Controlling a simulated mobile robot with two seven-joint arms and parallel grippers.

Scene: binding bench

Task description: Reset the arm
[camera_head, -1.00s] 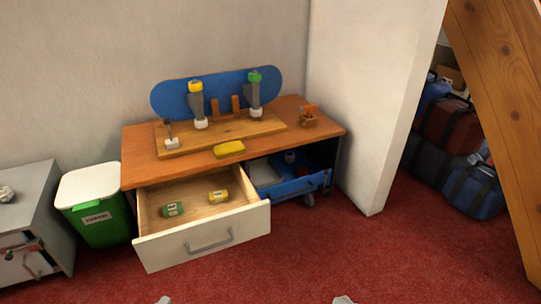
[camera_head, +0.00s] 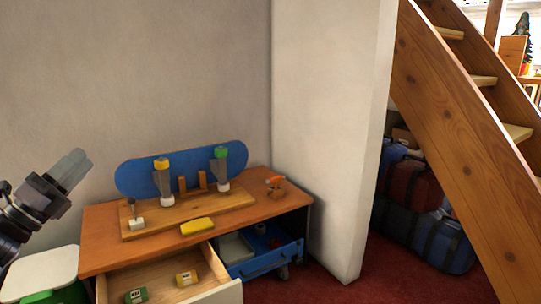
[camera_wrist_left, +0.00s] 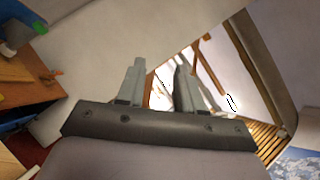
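My left gripper (camera_head: 72,167) is raised at the left of the head view, beside the bench and above its top, with its fingers pointing up and right. In the left wrist view its two grey fingers (camera_wrist_left: 158,68) stand apart with nothing between them, so it is open and empty. The bench (camera_head: 98,242) is orange-brown and stands against the wall. My right gripper is in neither view.
A blue skateboard deck (camera_head: 135,181) stands at the back of the bench. A yellow block (camera_head: 197,227) lies near its front edge. A wooden staircase (camera_head: 455,125) rises at right.

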